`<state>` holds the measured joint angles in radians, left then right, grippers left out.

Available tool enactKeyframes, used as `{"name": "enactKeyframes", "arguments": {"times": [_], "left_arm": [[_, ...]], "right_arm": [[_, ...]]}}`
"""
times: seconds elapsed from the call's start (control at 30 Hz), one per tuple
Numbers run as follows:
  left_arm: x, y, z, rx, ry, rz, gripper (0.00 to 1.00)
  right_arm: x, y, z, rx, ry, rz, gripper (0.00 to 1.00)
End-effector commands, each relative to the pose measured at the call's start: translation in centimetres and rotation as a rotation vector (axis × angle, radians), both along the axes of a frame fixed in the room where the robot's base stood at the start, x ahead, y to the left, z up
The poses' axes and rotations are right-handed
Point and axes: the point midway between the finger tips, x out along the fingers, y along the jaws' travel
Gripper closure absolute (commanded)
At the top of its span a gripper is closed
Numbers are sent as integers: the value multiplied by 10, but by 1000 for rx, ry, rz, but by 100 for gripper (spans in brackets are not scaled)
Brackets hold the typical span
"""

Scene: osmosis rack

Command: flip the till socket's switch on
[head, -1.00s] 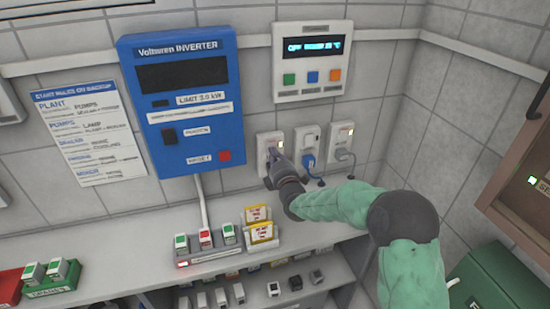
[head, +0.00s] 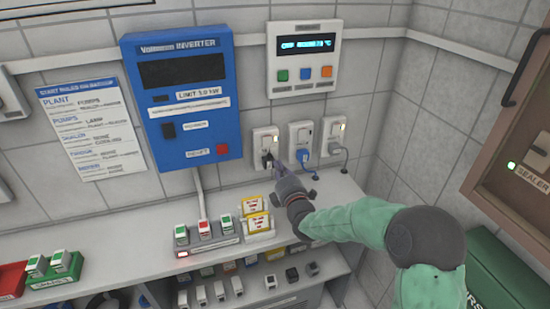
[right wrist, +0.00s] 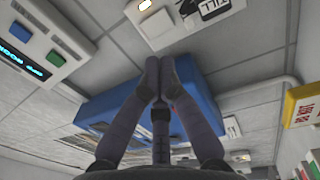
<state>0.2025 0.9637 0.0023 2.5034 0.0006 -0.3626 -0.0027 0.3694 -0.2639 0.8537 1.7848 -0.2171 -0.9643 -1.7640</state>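Three white sockets are on the wall below the panel. The left one (head: 263,138) has a black plug and a pale light at its upper right. In the right wrist view, upside down, a white socket plate (right wrist: 165,30) carries a TILL label and a pale-orange light; it appears to be the left socket. My right gripper (head: 281,170) is apart from the wall, just below and right of the left socket. Its fingertips (right wrist: 160,75) meet with nothing between them. The switch's exact tilt is too small to tell. My left gripper is out of view.
The middle socket (head: 301,134) has a blue plug; the right socket (head: 334,128) has a grey plug. A blue inverter (head: 185,140) is left of them, a button panel (head: 305,95) above. Below, a shelf (head: 325,190) holds a switch strip (head: 208,240) and yellow cards (head: 257,222).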

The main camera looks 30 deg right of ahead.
Motion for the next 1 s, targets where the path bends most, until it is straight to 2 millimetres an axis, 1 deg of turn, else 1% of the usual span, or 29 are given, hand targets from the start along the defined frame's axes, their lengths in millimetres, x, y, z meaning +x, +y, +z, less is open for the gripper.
{"name": "enactKeyframes", "arguments": {"times": [0.03, 0.1, 0.2, 0.3, 1.0], "left_arm": [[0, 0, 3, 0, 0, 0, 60], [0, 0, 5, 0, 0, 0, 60], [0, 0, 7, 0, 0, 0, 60], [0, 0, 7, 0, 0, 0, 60], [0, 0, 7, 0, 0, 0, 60]], "right_arm": [[-9, 1, 1, 0, 1, -1, 100], [-18, 3, 0, 0, 1, -2, 100], [-28, 6, -2, 1, 0, -2, 100], [-33, 8, -3, 1, 1, -1, 100], [-35, 8, -4, 0, 1, 0, 100]]}}
